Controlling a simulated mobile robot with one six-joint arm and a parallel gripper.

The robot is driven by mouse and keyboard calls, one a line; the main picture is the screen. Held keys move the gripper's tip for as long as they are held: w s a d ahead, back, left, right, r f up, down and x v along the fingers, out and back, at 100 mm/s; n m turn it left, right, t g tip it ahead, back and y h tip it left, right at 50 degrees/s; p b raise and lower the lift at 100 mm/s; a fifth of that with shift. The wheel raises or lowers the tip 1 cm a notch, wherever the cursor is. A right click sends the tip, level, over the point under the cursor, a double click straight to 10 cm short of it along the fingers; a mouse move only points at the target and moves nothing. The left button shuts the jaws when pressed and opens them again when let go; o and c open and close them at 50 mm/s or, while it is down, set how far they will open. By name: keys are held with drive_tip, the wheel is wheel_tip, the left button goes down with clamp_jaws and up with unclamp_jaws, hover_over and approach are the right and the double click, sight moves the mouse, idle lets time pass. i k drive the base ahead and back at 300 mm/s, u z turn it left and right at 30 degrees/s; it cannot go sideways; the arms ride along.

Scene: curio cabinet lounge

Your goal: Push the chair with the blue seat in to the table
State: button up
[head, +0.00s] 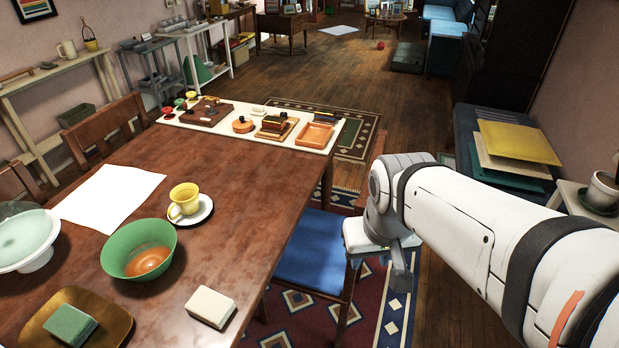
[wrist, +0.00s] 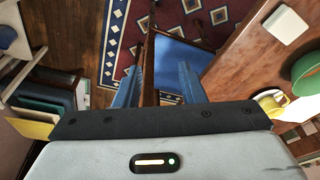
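The chair with the blue seat (head: 308,250) stands at the right long side of the wooden table (head: 235,195). Its seat shows beside the table edge, and how far it reaches underneath is hidden. In the wrist view, the blue seat (wrist: 180,62) lies between the dark wooden chair back (wrist: 149,68) and the table (wrist: 238,60). My gripper (head: 398,268) is at the chair's back side, away from the table, and hides much of the back. In the wrist view, my gripper's fingers (wrist: 160,75) are apart, with the chair back showing between them. Contact cannot be told.
The table holds a green bowl (head: 140,252), a yellow cup (head: 184,200), a white block (head: 210,306) and a paper sheet (head: 108,195). A patterned rug (head: 290,309) lies under the chair. A dark bench with coloured boards (head: 517,142) stands at right. Open floor lies beyond the table.

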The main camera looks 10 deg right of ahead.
sight(313, 263)
drive_tip(key=k, duration=1)
drive_tip(key=z, duration=1)
drive_tip(key=i, duration=1.75)
drive_tip(key=u, duration=1.85)
